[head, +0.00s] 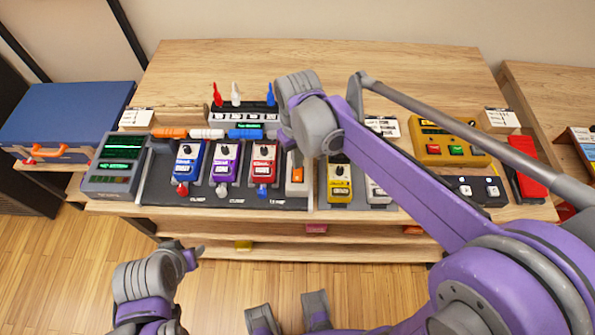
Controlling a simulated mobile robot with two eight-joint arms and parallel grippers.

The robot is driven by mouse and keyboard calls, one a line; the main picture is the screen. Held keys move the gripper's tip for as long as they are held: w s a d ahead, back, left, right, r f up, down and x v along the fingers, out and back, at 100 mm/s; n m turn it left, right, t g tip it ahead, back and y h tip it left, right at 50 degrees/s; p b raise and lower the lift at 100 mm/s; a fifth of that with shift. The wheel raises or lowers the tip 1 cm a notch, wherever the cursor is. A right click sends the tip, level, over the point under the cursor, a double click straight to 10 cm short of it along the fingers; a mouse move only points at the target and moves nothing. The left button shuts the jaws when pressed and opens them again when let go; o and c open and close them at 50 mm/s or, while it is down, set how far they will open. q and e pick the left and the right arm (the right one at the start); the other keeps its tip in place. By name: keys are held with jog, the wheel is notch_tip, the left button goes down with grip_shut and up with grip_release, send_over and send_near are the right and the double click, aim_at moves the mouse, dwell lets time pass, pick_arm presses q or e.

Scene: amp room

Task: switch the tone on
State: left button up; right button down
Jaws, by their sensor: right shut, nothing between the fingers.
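Which control is the tone cannot be read, as the labels are too small. A grey box with an orange rocker switch (297,174) stands on the dark board, right of the red pedal (262,163); whether the switch is on is not clear. My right gripper (287,140) points down just above and behind this box, shut and empty. Its wrist and arm hide part of the board behind it. A yellow pedal (339,181) stands to the right, with a pale pedal (377,194) partly behind my arm. My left gripper (192,257) is low in front of the bench, its fingers seen too poorly to judge.
Blue (188,160) and purple (224,163) pedals stand left of the red one. A grey meter unit (116,163) is at the left end. A yellow box (446,145) with red and green buttons and a black two-knob unit (477,190) are right. The bench's back is clear.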

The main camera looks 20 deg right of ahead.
pick_arm(q)
jog(key=shift+s+f+b, duration=0.1)
jog(key=shift+f+b, duration=0.35)
jog(key=shift+f, duration=0.1)
pick_arm(e)
jog(key=shift+f, duration=0.75)
pick_arm(q)
jog(key=shift+r, duration=0.1)
pick_arm(e)
jog(key=shift+r, duration=0.1)
jog(key=shift+r+p, duration=2.4)
jog(key=shift+r, duration=1.1)
pick_arm(q)
jog(key=r, duration=0.2)
jog(key=w+r, duration=0.1)
jog(key=r, duration=0.2)
jog(key=shift+w+r, duration=0.15)
jog(key=shift+w, duration=0.05)
